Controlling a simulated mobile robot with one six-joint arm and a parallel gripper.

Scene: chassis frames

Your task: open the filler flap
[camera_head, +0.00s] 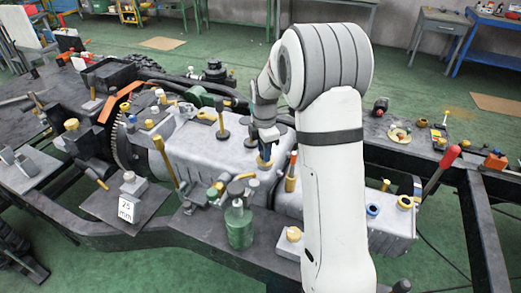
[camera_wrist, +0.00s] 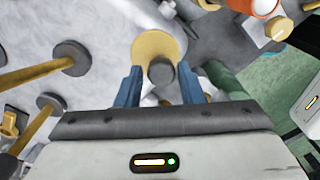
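I cannot tell for certain which part is the filler flap. In the wrist view, a round yellow piece (camera_wrist: 146,43) with a dark grey round knob (camera_wrist: 161,73) lies straight ahead of my gripper (camera_wrist: 161,88). The blue fingers are apart, one on each side of the knob, with visible space between. I cannot tell whether they touch it. In the head view my gripper (camera_head: 265,148) points down over the grey housing (camera_head: 205,148), just above a small yellow piece (camera_head: 265,163). My arm hides part of the housing to the right.
A green bottle-like part (camera_head: 239,225) stands in front. A red-handled lever (camera_head: 441,168) rises at right. Green floor (camera_head: 230,50) is open behind.

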